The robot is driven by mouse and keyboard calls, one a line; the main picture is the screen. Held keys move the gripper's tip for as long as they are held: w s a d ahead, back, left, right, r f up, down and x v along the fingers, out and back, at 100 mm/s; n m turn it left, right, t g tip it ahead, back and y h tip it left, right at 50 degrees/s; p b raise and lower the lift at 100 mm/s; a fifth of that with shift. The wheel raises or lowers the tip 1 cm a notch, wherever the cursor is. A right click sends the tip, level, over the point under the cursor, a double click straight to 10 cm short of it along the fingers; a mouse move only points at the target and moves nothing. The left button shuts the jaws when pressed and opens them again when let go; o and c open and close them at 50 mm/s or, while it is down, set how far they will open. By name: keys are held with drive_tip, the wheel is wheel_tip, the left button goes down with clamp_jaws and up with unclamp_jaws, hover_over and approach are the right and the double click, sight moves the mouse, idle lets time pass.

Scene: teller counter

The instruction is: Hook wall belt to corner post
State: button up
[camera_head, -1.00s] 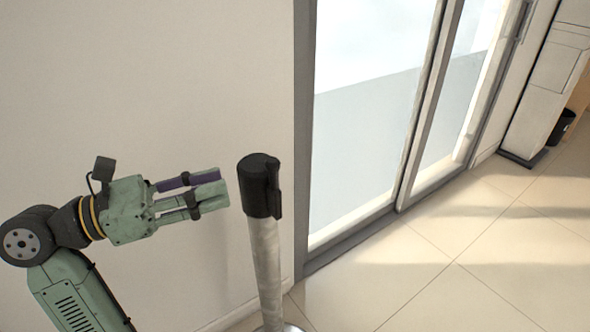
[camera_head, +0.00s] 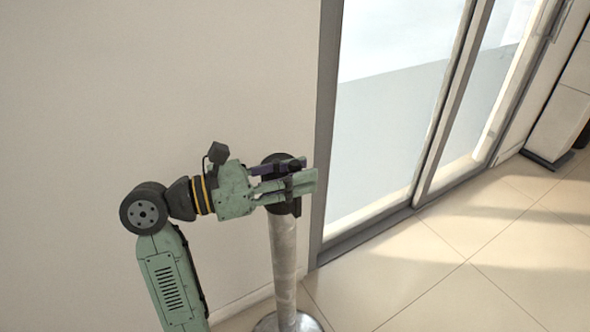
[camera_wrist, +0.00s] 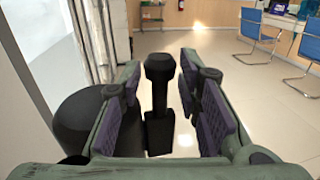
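The corner post (camera_head: 283,250) stands upright beside the door frame, a grey pole with a black head. In the head view my gripper (camera_head: 309,172) overlaps the post's head and hides much of it. In the wrist view my gripper (camera_wrist: 160,105) is open, its purple-padded fingers apart. A narrow black upright piece (camera_wrist: 159,132) shows between the fingers, with gaps on both sides; I cannot tell whether it is part of the post. The round black post head (camera_wrist: 84,122) is at the left, partly behind the left finger. I see no belt strap in either view.
A pale wall (camera_head: 120,90) is behind my arm. A glass sliding door (camera_head: 385,130) is right of the post. The tiled floor (camera_head: 420,275) to the right is clear. Blue chairs (camera_wrist: 256,38) stand farther off in the wrist view.

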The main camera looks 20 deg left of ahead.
drive_tip(key=shift+c, duration=0.6)
clamp_jaws()
